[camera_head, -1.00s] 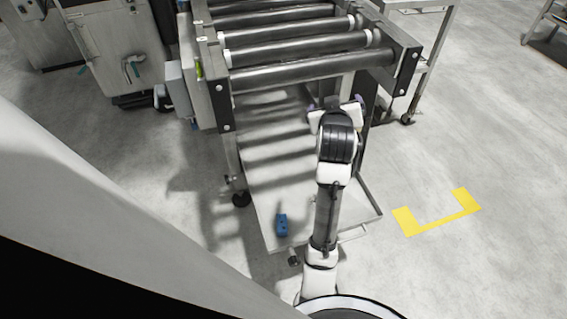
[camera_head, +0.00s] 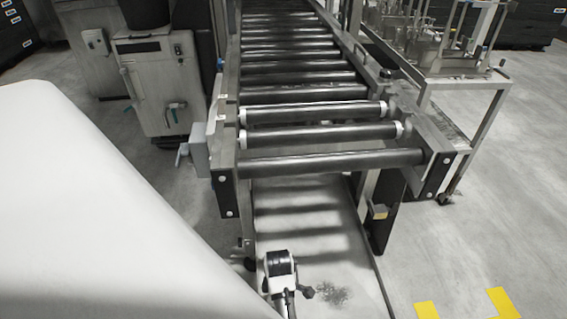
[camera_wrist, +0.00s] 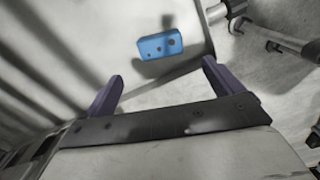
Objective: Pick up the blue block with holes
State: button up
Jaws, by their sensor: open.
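The blue block with holes (camera_wrist: 160,45) shows in the wrist view, lying on the pale lower tray (camera_wrist: 130,20) near its edge. Dark holes show on the face toward the camera. My gripper (camera_wrist: 162,72) is open and empty, its two purple fingers spread apart. The block is ahead of the fingertips and not between them; how far it is I cannot tell. In the head view the block is not visible.
A roller conveyor (camera_head: 330,160) stands over the lower tray (camera_head: 345,285), with dark posts at its end. A grey cabinet (camera_head: 160,85) is at the left and a metal cart (camera_head: 490,90) at the right. Yellow floor marks (camera_head: 500,303) lie on open floor at lower right.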

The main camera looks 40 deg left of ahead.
notch_tip(320, 180, down, 4)
jog(key=shift+r, duration=0.1)
jog(key=shift+w+d+f, duration=0.1)
jog(key=shift+d+f, duration=0.1)
jog(key=shift+f, duration=1.15)
jog(key=shift+d+f, duration=0.15)
jog(key=shift+f, duration=1.2)
jog(key=shift+c, duration=0.2)
jog(key=c, duration=1.1)
jog(key=shift+r, duration=0.15)
